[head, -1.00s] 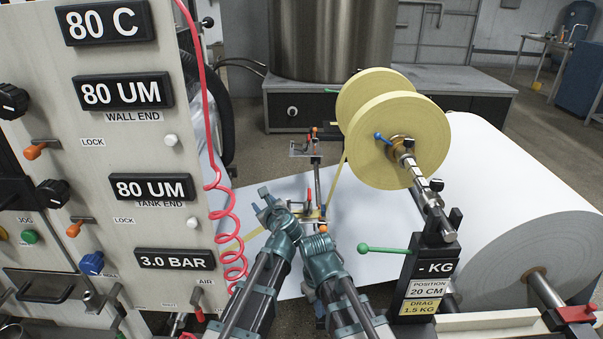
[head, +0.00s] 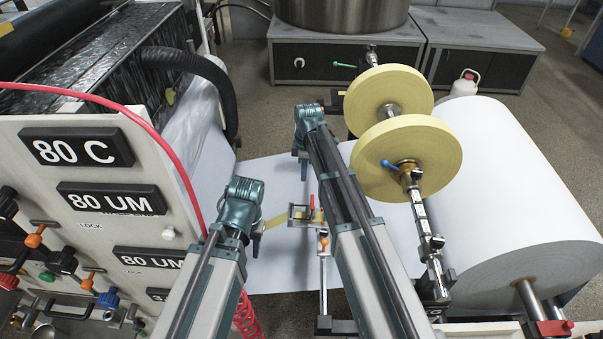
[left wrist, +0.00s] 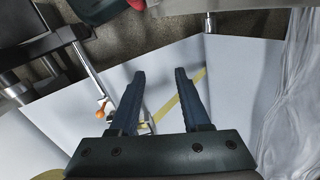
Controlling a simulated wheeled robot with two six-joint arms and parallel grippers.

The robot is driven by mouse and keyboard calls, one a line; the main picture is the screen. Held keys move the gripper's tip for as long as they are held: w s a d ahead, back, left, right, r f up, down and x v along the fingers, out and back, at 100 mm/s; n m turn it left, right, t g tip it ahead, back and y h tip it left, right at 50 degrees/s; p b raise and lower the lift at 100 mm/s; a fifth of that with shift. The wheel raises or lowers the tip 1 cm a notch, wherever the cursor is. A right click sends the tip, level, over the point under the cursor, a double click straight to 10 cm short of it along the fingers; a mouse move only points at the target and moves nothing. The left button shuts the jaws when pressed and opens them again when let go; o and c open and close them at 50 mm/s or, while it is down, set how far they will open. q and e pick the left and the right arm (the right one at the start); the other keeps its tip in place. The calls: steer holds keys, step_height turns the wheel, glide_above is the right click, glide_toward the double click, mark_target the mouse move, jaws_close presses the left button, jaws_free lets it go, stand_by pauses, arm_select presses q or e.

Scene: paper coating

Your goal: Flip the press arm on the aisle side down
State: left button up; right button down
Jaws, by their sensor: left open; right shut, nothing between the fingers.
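A small clamp unit (head: 297,222) with a red lever (head: 312,203) sits on a rail across the white paper web. An orange-knobbed lever (head: 323,241) stands at its near side, knob up. An orange knob on a lever (left wrist: 103,108) also shows left of my fingers in the left wrist view. My left gripper (head: 257,243) is left of the clamp unit and apart from it. Its fingers are open and empty in the left wrist view (left wrist: 157,88). My right gripper (head: 303,165) is farther back above the paper, shut and empty. My right arm hides the far end of the rail.
Two yellow tape rolls (head: 407,158) on a shaft and a large white paper roll (head: 510,195) stand to the right. The control panel (head: 60,225) and a red hose (head: 165,150) are close on the left. A yellow tape strip (left wrist: 182,102) crosses the paper.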

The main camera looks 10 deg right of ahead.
arm_select(q)
steer(key=shift+s+d+r+n, duration=0.1)
steer(key=shift+s+r+n, duration=0.2)
steer(key=shift+s+n, duration=0.1)
arm_select(e)
steer(key=shift+w+r, duration=0.3)
steer(key=shift+w, duration=0.2)
arm_select(q)
steer(key=shift+f, duration=0.1)
arm_select(e)
steer(key=f+b, duration=0.4)
steer(key=d+f+b, duration=0.1)
steer(key=f+b, duration=0.7)
steer(key=shift+s+d+f+b, duration=0.2)
steer(key=shift+d+f+b, duration=0.1)
steer(key=shift+b, duration=0.05)
arm_select(q)
step_height(320, 180, down, 13)
arm_select(e)
steer(key=shift+d+f, duration=0.15)
steer(key=shift+d, duration=0.15)
